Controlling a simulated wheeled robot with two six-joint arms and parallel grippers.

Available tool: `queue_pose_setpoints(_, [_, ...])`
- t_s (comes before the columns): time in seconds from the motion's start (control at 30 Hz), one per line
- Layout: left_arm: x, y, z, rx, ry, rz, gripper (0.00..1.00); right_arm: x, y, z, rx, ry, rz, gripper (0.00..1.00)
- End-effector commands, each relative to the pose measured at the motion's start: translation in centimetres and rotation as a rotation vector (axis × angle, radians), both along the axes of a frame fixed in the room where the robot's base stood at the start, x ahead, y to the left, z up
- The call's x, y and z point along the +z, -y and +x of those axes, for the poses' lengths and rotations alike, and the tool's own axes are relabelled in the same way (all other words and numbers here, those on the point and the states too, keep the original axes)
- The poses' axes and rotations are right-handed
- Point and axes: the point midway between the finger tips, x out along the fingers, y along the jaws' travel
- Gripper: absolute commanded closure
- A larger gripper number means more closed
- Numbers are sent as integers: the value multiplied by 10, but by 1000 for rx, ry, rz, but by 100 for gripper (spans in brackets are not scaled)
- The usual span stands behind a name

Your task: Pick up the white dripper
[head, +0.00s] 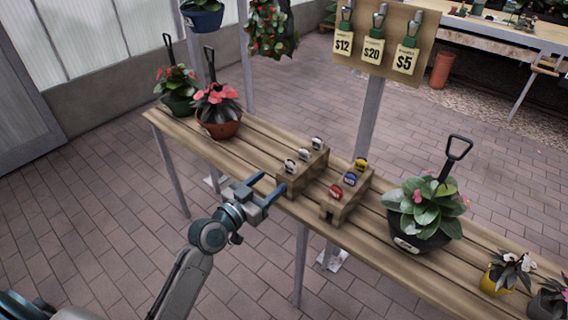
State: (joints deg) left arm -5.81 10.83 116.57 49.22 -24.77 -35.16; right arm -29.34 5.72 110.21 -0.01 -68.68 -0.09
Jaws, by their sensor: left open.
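Three small pale or grey drippers stand in a row on the left wooden stepped stand: a front one (290,166), a middle one (303,154) and a back one (317,143). They are too small for me to tell surely which is the white dripper. My left gripper (269,184) is open and empty, with its blue fingers pointing toward the left stand (289,184). It is at the table's near edge, to the left of and in front of the front dripper, apart from it. My right gripper is not in view.
A second stand (343,206) beside it holds a red (336,191), a blue (350,179) and a yellow dripper (361,163). Potted plants (219,128) stand left on the slatted table (256,150), and a big dark pot (415,238) stands right. A price board (410,75) rises behind.

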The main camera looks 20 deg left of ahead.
Motion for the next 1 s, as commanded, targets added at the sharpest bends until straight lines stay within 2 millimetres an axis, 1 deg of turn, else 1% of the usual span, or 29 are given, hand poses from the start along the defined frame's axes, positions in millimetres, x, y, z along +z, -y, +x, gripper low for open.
queue_pose_setpoints(0.1, [2, 8, 20, 0, -1, -5, 44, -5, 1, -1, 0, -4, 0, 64])
queue_pose_setpoints(0.2, [1, 12, 34, 1, -1, -4, 44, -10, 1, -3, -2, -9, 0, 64])
queue_pose_setpoints(0.47, [-1, 19, 54, 1, -4, -3, 44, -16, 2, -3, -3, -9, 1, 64])
queue_pose_setpoints(0.6, [-2, 26, 76, 1, -4, -4, 44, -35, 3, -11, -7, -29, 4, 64])
queue_pose_setpoints(0.7, [-3, 30, 87, 2, -3, -2, 44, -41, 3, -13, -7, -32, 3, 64])
queue_pose_setpoints(0.8, [-4, 32, 93, 2, -5, -2, 44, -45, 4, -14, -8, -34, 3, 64])
queue_pose_setpoints(1.0, [-5, 32, 93, 2, -5, -1, 44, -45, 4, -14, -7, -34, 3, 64])
